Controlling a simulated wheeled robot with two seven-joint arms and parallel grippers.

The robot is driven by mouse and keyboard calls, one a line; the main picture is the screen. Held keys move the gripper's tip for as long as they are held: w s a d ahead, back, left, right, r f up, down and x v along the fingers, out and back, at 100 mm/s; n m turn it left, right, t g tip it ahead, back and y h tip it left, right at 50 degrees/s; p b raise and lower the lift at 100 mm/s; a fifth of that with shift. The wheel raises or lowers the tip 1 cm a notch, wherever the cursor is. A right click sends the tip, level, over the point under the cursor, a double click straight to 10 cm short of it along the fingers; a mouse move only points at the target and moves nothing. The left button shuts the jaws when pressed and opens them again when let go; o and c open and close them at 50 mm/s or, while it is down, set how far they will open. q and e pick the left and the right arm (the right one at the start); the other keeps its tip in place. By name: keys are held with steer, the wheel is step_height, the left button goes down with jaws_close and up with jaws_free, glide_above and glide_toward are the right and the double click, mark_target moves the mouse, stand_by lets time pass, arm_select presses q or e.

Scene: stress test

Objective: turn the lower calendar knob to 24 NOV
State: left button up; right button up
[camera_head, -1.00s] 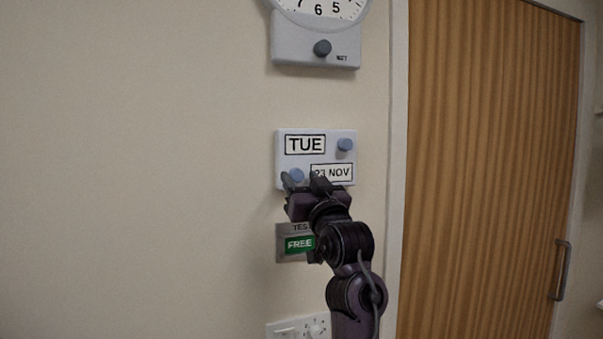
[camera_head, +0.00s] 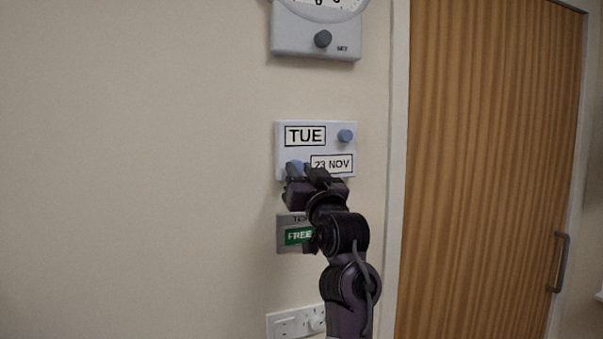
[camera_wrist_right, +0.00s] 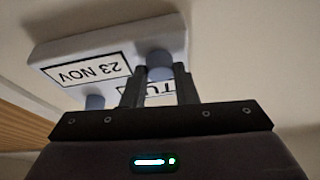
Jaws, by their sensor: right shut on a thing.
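The calendar (camera_head: 283,150) is a pale grey-white box on the wall, reading TUE above and 23 NOV below. Its lower blue knob (camera_head: 296,166) is left of the 23 NOV window (camera_head: 332,163). My right gripper (camera_head: 304,174) is shut on this knob, partly hiding it from the head camera. In the right wrist view the calendar appears upside down, with the lower knob (camera_wrist_right: 160,65) between the two finger ends (camera_wrist_right: 159,82). The upper blue knob (camera_head: 345,136) is beside TUE, untouched. My left gripper is not in view.
A clock (camera_head: 300,42) with a dark knob is above the calendar. A sign reading FREE (camera_head: 297,236) is just below, partly behind my right arm. A white switch plate (camera_head: 285,327) is lower down. A wooden door (camera_head: 490,170) is at right; the wall at left is bare.

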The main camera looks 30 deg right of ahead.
steer(key=m+h, duration=0.1)
steer(key=m, duration=0.1)
steer(key=m+h, duration=0.1)
steer(key=m, duration=0.1)
steer(key=shift+a+g, duration=0.2)
steer(key=shift+g, duration=0.1)
steer(key=m+g+h+p, duration=0.1)
steer(key=m, duration=0.2)
steer(key=m+h, duration=0.1)
steer(key=m, duration=0.1)
steer(key=shift+m+g+h+p, duration=0.3)
steer(key=shift+m+g+p, duration=0.1)
steer(key=shift+m, duration=0.4)
steer(key=o, duration=1)
